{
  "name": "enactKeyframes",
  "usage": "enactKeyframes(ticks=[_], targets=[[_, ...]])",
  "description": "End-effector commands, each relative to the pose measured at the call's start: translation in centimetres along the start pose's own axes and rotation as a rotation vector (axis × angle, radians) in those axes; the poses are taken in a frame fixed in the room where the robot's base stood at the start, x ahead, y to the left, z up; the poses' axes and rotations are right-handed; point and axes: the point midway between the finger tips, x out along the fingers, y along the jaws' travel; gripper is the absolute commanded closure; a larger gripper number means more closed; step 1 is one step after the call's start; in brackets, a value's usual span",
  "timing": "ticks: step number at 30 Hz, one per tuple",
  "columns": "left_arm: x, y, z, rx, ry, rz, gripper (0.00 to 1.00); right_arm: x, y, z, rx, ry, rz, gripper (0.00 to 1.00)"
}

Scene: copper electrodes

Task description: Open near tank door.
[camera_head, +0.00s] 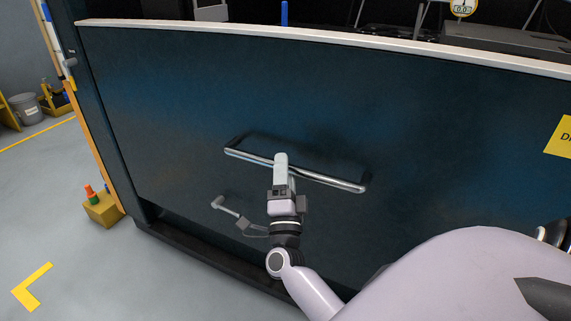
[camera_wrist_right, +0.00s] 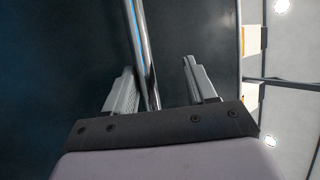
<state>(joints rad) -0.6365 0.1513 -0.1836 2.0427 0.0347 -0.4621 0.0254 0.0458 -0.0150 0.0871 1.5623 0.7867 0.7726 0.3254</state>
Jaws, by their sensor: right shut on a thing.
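The near tank door (camera_head: 170,120) is a wide dark blue panel with a pale top edge that fills most of the head view. A long silver bar handle (camera_head: 335,183) runs across its middle. My right gripper (camera_head: 281,161) is shut on the handle near the bar's middle. In the right wrist view the handle (camera_wrist_right: 143,50) passes between the two fingers of my right gripper (camera_wrist_right: 157,75), close to the left one. My left gripper is not in view. I cannot tell whether the door stands slightly open.
A dark sill (camera_head: 190,255) runs below the door. An orange post edge (camera_head: 95,150) stands at its left. A yellow block (camera_head: 102,209) with small coloured pieces sits on the floor there. A grey bin (camera_head: 26,108) stands far left. The grey floor at lower left is clear.

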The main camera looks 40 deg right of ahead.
Motion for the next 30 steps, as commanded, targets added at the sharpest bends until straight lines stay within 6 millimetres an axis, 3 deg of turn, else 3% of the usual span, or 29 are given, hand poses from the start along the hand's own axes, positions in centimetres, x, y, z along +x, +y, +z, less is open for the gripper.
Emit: enactKeyframes(ticks=[19, 30], targets=[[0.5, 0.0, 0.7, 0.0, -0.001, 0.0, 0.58, -4.6, 0.0, 0.0, 0.0, 0.001, -0.001, 0.52], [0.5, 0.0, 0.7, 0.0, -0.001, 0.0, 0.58, -5.3, 0.0, 0.0, 0.0, 0.001, -0.001, 0.52]])
